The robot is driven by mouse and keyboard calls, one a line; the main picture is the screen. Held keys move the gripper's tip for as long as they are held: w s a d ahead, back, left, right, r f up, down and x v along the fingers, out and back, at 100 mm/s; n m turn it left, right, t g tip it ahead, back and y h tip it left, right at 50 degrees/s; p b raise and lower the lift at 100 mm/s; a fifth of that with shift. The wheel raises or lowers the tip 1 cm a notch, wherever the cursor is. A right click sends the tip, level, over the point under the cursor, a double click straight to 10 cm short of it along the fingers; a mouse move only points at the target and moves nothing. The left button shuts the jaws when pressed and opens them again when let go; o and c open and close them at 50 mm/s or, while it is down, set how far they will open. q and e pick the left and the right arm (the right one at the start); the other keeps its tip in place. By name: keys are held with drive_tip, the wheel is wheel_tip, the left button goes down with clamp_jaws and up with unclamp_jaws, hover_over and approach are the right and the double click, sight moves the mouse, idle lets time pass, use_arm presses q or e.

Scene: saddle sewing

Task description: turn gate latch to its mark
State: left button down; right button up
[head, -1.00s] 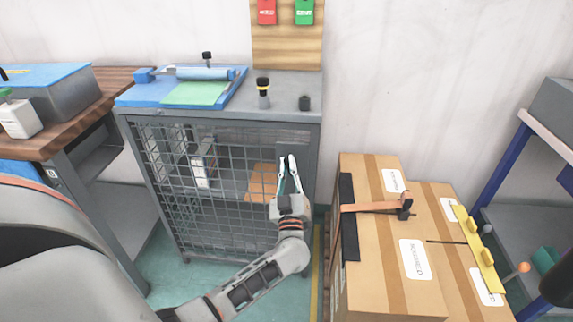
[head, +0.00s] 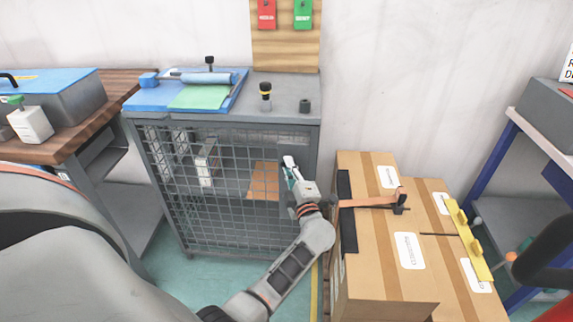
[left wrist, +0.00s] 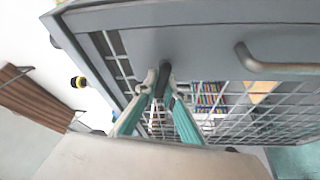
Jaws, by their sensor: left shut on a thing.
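The gate is the wire-mesh door (head: 215,215) on the front of a grey cabinet. My left gripper (head: 290,172) is at the upper right edge of this door in the head view. In the left wrist view, my left gripper (left wrist: 161,82) is shut on the gate latch (left wrist: 164,68), a short dark lever on the grey door frame. One fingertip lies on each side of the lever. The latch is hidden by the gripper in the head view. I cannot make out the mark in either view. My right gripper is not in view.
A curved grey handle (left wrist: 265,65) is on the door frame near the latch. Stacked cardboard boxes (head: 385,260) stand close to the right of the cabinet. A blue tray (head: 150,99) and small tools are on the cabinet top. A wooden bench (head: 65,145) stands at left.

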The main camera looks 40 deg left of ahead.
use_arm(q)
drive_tip(key=shift+n+g+h+p, duration=0.3)
drive_tip(key=shift+n+g+p, duration=0.1)
drive_tip(key=shift+n, duration=0.6)
drive_tip(key=shift+f, duration=0.1)
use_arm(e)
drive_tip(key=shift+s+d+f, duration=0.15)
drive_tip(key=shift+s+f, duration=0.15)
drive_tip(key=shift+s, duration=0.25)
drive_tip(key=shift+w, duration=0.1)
use_arm(q)
drive_tip(key=c, duration=2.1)
unclamp_jaws()
drive_tip(key=shift+c, duration=0.2)
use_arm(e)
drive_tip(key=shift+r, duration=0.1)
use_arm(q)
drive_tip(key=shift+d, duration=0.1)
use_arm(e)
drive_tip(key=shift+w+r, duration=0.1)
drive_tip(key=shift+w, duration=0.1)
